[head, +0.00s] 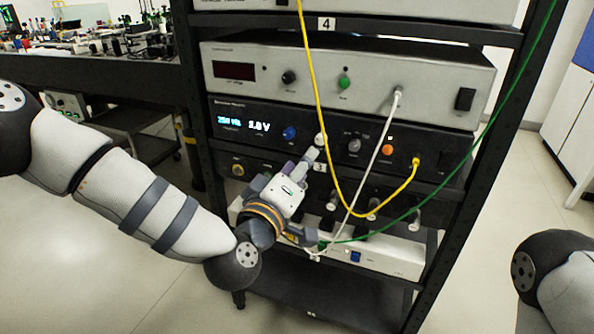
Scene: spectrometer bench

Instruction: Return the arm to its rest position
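My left arm (150,205) reaches in from the left to the front of the equipment rack. Its gripper (312,197) is in front of the lower rack units, with its fingers spread apart above and below and nothing seen between them. The upper finger (309,156) points up toward a pale knob or plug (321,139) on the dark unit; I cannot tell whether they touch. Part of my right arm (560,280) shows at the lower right edge. My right gripper is out of view.
The dark unit (260,125) has a lit blue display. A yellow cable (312,70), a white cable (376,150) and a green cable (486,130) hang across the rack front near my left gripper. The rack's right post (478,160) stands beside open floor (495,215).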

